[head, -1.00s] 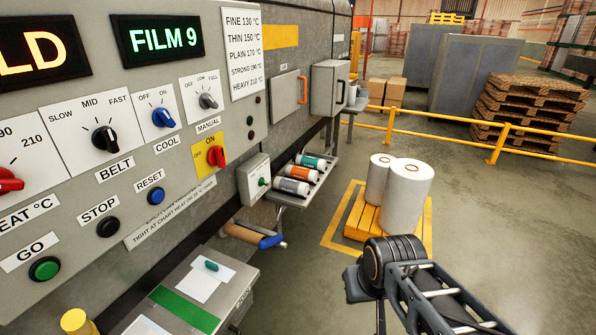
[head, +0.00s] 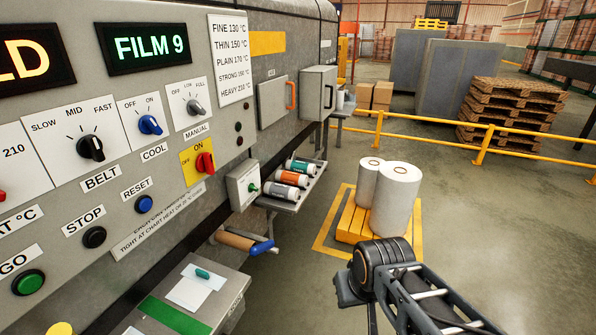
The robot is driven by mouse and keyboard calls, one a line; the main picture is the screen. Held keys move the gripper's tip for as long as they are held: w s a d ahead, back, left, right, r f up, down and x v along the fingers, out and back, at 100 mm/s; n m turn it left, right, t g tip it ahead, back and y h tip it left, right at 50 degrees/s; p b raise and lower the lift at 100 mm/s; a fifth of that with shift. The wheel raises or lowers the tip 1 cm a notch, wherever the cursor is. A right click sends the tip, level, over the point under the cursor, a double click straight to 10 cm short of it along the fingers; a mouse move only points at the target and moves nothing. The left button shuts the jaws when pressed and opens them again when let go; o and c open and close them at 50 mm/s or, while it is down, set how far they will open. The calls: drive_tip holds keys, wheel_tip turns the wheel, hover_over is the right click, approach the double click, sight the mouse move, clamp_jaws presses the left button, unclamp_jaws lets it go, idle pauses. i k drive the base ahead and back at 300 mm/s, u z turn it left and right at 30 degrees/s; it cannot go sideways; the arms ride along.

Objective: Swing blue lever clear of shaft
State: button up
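The blue lever (head: 262,247) sticks out from the lower side of the grey machine, below the shelf of rolls. It lies at the outer end of a tan roll (head: 235,240), tilted slightly up to the right. The shaft under the roll is mostly hidden, and I cannot tell whether the lever touches it. My arm shows at the lower right, apart from the lever. My gripper is not in view.
The grey machine panel (head: 120,190) with knobs and buttons fills the left. A shelf (head: 283,203) with several small rolls sits above the lever. A grey box top (head: 215,308) lies below it. White rolls (head: 397,200) stand on a yellow pallet at right. Floor between is clear.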

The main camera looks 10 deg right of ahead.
sight(258, 248)
drive_tip(key=u, duration=0.55)
drive_tip(key=k, duration=0.65)
drive_tip(key=u, duration=0.2)
drive_tip(key=i, duration=0.35)
drive_tip(key=z, duration=0.7)
drive_tip(key=i, duration=1.2)
drive_tip(key=u, duration=0.75)
